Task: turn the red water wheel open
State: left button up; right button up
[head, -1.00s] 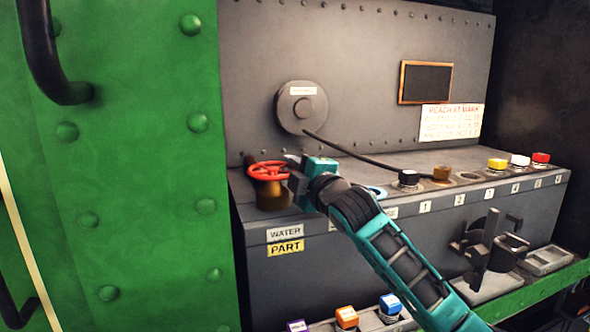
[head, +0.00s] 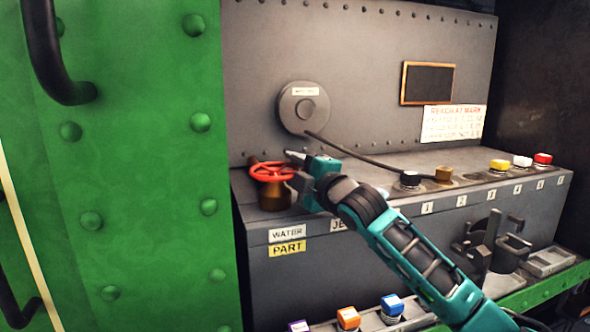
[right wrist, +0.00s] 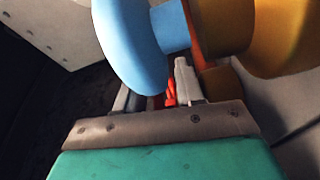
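The red water wheel (head: 268,178) sits on a brass valve body (head: 272,197) at the left end of the grey ledge, above the WATER label (head: 287,233). My right gripper (head: 291,168) is at the right side of the wheel's rim, its fingers apart. In the right wrist view a little red of the wheel (right wrist: 170,92) shows between the fingers (right wrist: 152,96), close to the right one. Whether they touch the rim cannot be told. The valve body (right wrist: 285,40) fills the upper right there. My left gripper is not in view.
A blue round part (right wrist: 128,50) is close above the fingers in the right wrist view. A green riveted wall (head: 130,150) stands just left of the wheel. A dark lever (head: 370,158) slants behind my right arm. Several coloured buttons (head: 499,165) line the ledge at right.

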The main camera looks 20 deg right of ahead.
jog(key=r+b+v, duration=0.1)
jog(key=v, duration=1.1)
jog(key=shift+s+d+f+b, duration=0.2)
jog(key=shift+s+f+b, duration=0.2)
jog(key=shift+f, duration=0.15)
